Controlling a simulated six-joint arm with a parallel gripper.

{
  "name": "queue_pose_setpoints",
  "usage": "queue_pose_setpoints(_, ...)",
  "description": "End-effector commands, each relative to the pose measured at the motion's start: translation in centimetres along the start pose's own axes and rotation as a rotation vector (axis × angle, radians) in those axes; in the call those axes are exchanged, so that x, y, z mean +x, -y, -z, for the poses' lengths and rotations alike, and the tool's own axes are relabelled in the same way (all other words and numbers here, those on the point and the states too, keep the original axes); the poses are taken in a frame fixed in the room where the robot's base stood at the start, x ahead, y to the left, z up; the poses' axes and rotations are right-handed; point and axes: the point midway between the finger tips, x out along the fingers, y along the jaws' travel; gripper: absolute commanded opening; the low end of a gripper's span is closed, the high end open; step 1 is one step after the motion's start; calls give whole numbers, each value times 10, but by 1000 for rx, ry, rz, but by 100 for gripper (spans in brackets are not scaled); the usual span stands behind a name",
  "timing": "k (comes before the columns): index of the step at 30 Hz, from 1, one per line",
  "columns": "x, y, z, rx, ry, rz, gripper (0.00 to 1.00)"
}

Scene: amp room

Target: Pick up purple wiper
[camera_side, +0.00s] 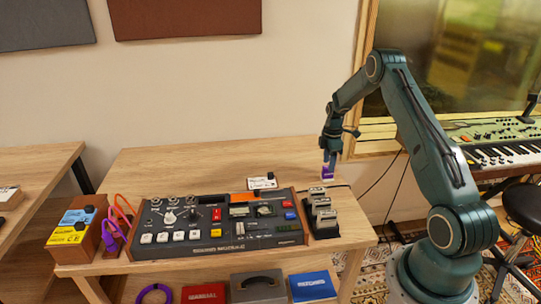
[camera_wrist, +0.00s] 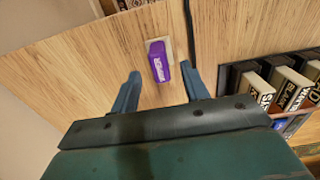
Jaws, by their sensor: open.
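The purple wiper (camera_wrist: 158,68) lies on the wooden table, on or against a small pale block, in the wrist view. It has white lettering on its face. My gripper (camera_wrist: 160,84) is open, with one blue finger on each side of the line to the wiper; the wiper sits between and just beyond the fingertips. In the side view the purple wiper (camera_side: 327,171) shows right below my gripper (camera_side: 329,160) at the back right of the table. The side view is too small to tell whether they touch.
A rack of labelled cartridges (camera_side: 321,214) stands in front of the wiper. A control console (camera_side: 218,226) fills the table's front middle. A small white box (camera_side: 262,183) lies left of the wiper. A dark cable runs close by. The back left of the table is clear.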

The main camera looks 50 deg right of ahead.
Motion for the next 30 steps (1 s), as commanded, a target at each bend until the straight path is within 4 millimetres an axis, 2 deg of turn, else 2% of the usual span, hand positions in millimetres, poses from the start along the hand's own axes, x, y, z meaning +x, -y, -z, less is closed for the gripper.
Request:
queue_pose_setpoints(15,48,1,-1,1,-1,2,45)
queue_pose_setpoints(30,51,0,-1,1,-1,0,45)
